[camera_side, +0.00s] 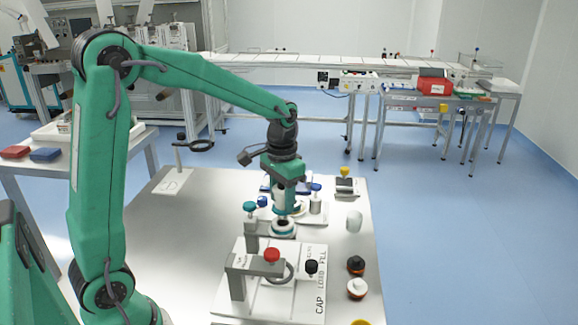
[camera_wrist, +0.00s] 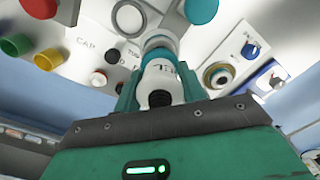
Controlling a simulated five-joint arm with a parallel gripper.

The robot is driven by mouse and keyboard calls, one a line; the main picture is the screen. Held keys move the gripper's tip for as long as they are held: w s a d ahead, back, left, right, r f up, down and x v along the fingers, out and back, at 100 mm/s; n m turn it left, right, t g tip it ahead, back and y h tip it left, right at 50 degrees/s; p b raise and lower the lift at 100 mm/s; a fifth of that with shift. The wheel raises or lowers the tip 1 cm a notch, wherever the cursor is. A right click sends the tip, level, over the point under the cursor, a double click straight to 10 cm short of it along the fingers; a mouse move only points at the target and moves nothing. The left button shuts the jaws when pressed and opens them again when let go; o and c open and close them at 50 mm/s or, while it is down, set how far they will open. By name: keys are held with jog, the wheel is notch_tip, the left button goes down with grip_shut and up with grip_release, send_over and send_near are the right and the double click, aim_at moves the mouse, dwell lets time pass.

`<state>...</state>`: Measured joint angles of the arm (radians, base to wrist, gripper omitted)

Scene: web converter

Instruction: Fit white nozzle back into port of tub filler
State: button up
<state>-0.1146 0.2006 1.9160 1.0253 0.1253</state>
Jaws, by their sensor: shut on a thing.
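My gripper (camera_side: 284,210) points down over the far part of the lettered station and is shut on the white nozzle. In the wrist view my gripper (camera_wrist: 160,84) has its teal fingers on both sides of the white nozzle (camera_wrist: 160,70), whose dark round end faces the camera. A white and teal collar (camera_side: 283,229) lies directly below the fingers in the side view. The tub filler (camera_side: 270,300) seems to be the white plate marked CAP, LOAD and FILL. I cannot make out its port or whether the nozzle touches it; my gripper and the nozzle cover that spot.
A grey bracket with a red knob (camera_side: 271,254) stands in front of my gripper, and a teal knob (camera_side: 250,207) to its left. The table's left half is mostly clear.

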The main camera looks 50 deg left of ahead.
aim_at(282, 187)
jog(key=shift+f, duration=1.9)
dwell(1.4)
jog(key=o, duration=1.4)
jog(key=shift+o, duration=0.2)
jog(key=shift+r, duration=0.15)
notch_tip(282, 187, up, 7)
jog(key=shift+r, duration=0.2)
jog(key=shift+r, duration=0.15)
